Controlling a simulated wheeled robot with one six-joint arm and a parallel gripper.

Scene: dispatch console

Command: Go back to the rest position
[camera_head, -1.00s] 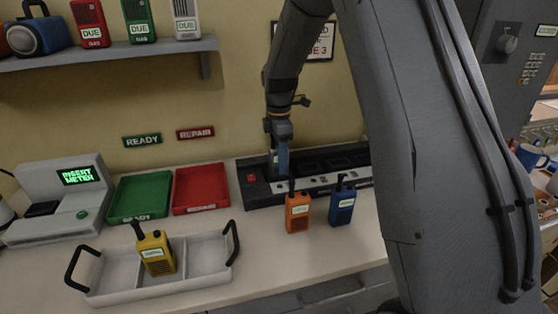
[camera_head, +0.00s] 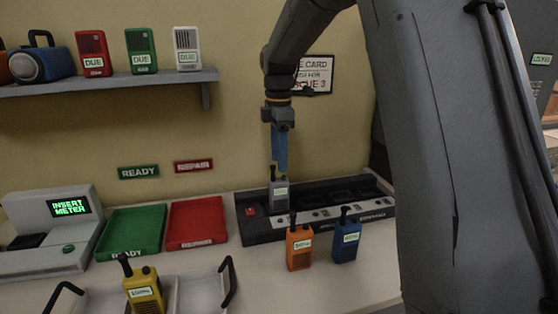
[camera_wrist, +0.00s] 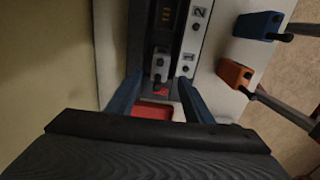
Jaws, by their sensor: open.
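My gripper (camera_head: 280,172) is above the left end of the black charger bank (camera_head: 330,215). Its blue fingers point down and are apart. A grey radio (camera_head: 278,194) with a label and a dark antenna stands upright in the charger bank, just below the fingertips. In the wrist view my gripper (camera_wrist: 160,92) shows two spread blue fingers with nothing held between them, and the grey radio (camera_wrist: 160,65) lies beyond the gap. Whether a fingertip touches the radio's antenna I cannot tell.
An orange radio (camera_head: 299,247) and a blue radio (camera_head: 346,241) stand in front of the bank. A yellow radio (camera_head: 145,293) stands in the grey carrier (camera_head: 204,290). Green (camera_head: 131,227) and red (camera_head: 196,220) trays are left. A shelf (camera_head: 110,85) holds several devices.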

